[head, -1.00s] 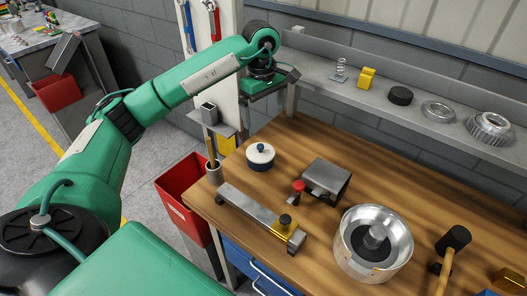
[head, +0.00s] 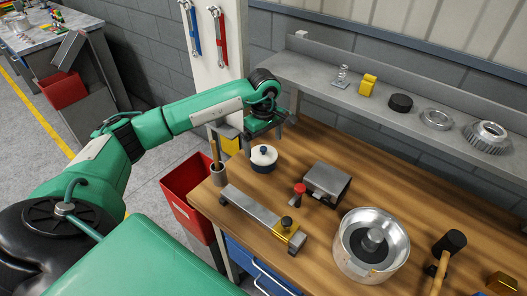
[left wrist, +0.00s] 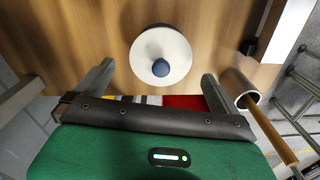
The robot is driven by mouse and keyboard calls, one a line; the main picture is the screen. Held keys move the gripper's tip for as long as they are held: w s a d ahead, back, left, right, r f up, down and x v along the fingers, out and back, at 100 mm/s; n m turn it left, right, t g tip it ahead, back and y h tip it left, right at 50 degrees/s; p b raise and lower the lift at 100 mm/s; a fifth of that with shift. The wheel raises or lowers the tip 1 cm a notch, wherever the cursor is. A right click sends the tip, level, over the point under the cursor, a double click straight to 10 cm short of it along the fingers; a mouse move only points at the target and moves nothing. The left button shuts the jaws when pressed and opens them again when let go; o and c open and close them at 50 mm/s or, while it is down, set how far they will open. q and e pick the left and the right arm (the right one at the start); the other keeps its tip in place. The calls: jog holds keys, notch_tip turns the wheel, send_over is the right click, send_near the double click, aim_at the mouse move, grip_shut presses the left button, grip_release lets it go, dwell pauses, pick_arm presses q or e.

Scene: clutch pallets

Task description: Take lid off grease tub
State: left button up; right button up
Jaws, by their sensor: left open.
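The grease tub (head: 263,165) is small and round and stands on the wooden bench near its left end. Its white lid (head: 257,156) with a dark blue knob (head: 262,149) sits on top. In the left wrist view the lid (left wrist: 172,41) and knob (left wrist: 160,67) show from above, a little ahead of the finger line. My left gripper (head: 265,131) is open and empty, behind and above the tub in the head view. Its two fingers (left wrist: 155,85) are spread wide in the left wrist view, apart from the lid. My right gripper is not in view.
A brush holder (head: 219,177) stands left of the tub. A metal block (head: 327,182), a steel bar fixture (head: 256,213) and a round metal housing (head: 352,262) lie to the right and in front. A shelf (head: 330,77) with parts runs behind. A red bin (head: 185,192) stands beside the bench.

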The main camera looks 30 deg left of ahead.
aim_at(264, 148)
pick_arm(q)
jog(key=shift+d+f+p, duration=0.1)
jog(key=shift+f+p, duration=0.3)
jog(key=shift+f, duration=1.1)
jog(key=shift+s, duration=0.1)
jog(key=c, duration=0.9)
jog(key=shift+r, duration=0.2)
